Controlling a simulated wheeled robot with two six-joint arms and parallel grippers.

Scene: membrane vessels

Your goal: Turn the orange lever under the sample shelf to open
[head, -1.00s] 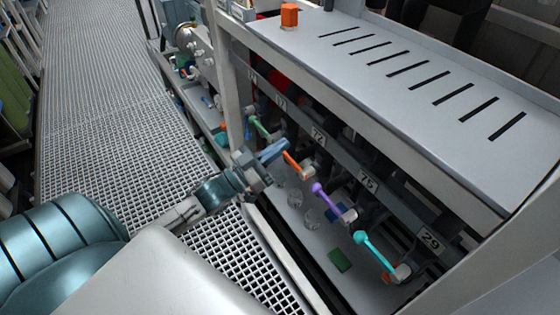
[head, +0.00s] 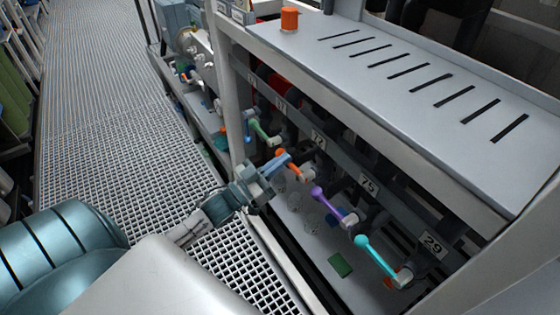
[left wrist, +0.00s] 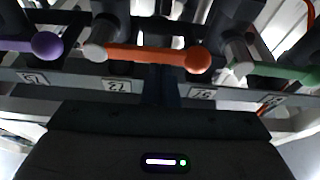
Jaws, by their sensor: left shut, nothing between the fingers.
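The orange lever (head: 295,167) is on the row of valves below the slotted shelf top, near the tag 72. In the left wrist view the orange lever (left wrist: 155,56) lies nearly level across the upper middle, its round knob at the right end. My left gripper (head: 283,160) is shut and empty. Its blue fingertips overlap the knob end of the orange lever in the head view; I cannot tell whether they touch it. My right gripper is not in view.
A purple lever (head: 327,204) and a turquoise lever (head: 378,256) are nearer on the same row; a green lever (head: 263,130) is farther along. Faint clear vessels and a green block (head: 340,265) are on the lower ledge. The grating floor (head: 100,120) at left is clear.

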